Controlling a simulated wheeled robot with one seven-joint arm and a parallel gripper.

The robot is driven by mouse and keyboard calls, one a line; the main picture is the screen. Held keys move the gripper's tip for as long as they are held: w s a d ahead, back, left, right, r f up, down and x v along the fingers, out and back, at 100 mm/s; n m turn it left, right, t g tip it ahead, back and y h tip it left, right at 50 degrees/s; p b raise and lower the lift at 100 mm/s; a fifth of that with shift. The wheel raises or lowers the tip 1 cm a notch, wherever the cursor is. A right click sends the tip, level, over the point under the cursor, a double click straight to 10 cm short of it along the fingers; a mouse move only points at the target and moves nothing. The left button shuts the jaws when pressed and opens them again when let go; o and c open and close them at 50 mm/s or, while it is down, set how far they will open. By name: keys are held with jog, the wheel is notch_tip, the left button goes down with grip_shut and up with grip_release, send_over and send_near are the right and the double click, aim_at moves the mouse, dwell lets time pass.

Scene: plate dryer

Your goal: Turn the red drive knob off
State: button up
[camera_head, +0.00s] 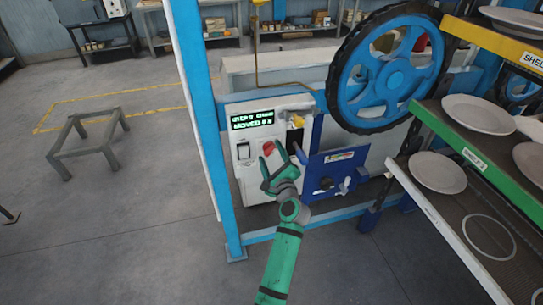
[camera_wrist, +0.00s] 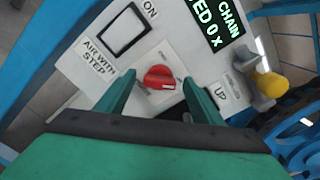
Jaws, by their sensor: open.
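The red drive knob (camera_wrist: 159,78) sits on the white control panel (camera_wrist: 195,62), on a pale label plate, in the wrist view. It also shows as a small red spot in the head view (camera_head: 268,148). My gripper (camera_wrist: 164,92) is open, with one green finger to the left and one to the right of the knob. I see a gap between each finger and the knob; the depth of the fingertips relative to it is hard to tell. In the head view my gripper (camera_head: 277,165) is at the panel front.
A rocker switch (camera_wrist: 124,30) marked ON is left of the knob. A yellow-tipped lever (camera_wrist: 268,84) is at the right. A green-lit display (camera_head: 252,119) is above. A large blue wheel (camera_head: 390,75) and shelves with plates (camera_head: 437,172) stand to the right.

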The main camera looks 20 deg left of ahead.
jog(key=c, duration=1)
jog(key=shift+c, duration=0.2)
jog(key=shift+n, duration=0.3)
jog(key=n, duration=0.3)
jog(key=shift+f+n, duration=0.1)
jog(key=shift+n, duration=0.2)
jog(key=n, duration=0.4)
jog(key=shift+s+f+n, duration=0.1)
jog(key=shift+f+n, duration=0.05)
jog(key=shift+n, duration=0.15)
jog(key=n, duration=0.4)
jog(key=shift+f, duration=0.15)
jog(key=shift+f+n, duration=0.1)
jog(key=shift+n, duration=2.4)
